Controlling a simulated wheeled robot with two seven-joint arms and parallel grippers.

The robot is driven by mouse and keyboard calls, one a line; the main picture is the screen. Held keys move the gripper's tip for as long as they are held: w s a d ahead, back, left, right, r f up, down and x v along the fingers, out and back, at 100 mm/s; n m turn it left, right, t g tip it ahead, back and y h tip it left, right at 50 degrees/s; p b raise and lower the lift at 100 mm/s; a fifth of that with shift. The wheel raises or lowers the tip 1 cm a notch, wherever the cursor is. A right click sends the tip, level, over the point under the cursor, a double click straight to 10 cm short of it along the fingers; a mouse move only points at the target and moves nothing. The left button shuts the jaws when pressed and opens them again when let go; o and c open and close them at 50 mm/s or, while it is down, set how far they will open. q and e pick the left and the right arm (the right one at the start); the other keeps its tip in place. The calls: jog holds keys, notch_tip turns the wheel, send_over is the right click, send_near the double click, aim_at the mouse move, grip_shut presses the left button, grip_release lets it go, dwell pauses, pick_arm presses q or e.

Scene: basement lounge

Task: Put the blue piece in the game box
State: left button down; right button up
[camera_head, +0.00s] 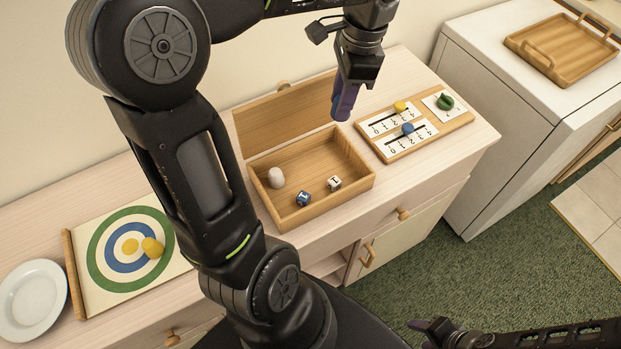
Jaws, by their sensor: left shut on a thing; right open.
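The game box (327,203) is an open wooden box on the cabinet top, with its lid (275,120) raised at the back. Inside are a white piece (276,177), a blue die (303,198) and a white die (334,183). My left gripper (343,112) points down above the box's back right corner. It is shut on a small blue piece (335,104), mostly hidden by the purple fingers. My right gripper (428,330) is open and empty at the bottom edge, away from the cabinet.
A wooden score board (390,151) with a blue marker (407,129), a yellow marker (400,106) and a green piece (445,101) lies right of the box. My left arm crosses the view.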

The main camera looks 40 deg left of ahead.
pick_arm(q)
jog(key=shift+f, duration=0.1)
send_over(332, 167)
jog(key=f, duration=1.3)
jog(key=shift+w+d+f, duration=0.15)
jog(key=shift+w+d, duration=0.05)
jog(key=shift+d, duration=0.05)
jog(key=shift+f, duration=2.25)
jog(key=shift+f, duration=0.1)
jog(key=c, duration=1.3)
grip_release()
jog(key=r, duration=0.4)
jog(key=w+r, duration=0.1)
jog(key=r, duration=0.3)
jog(key=d+r, duration=0.1)
jog(key=r, duration=0.3)
jog(key=shift+w+d, duration=0.1)
jog(key=shift+w, duration=0.1)
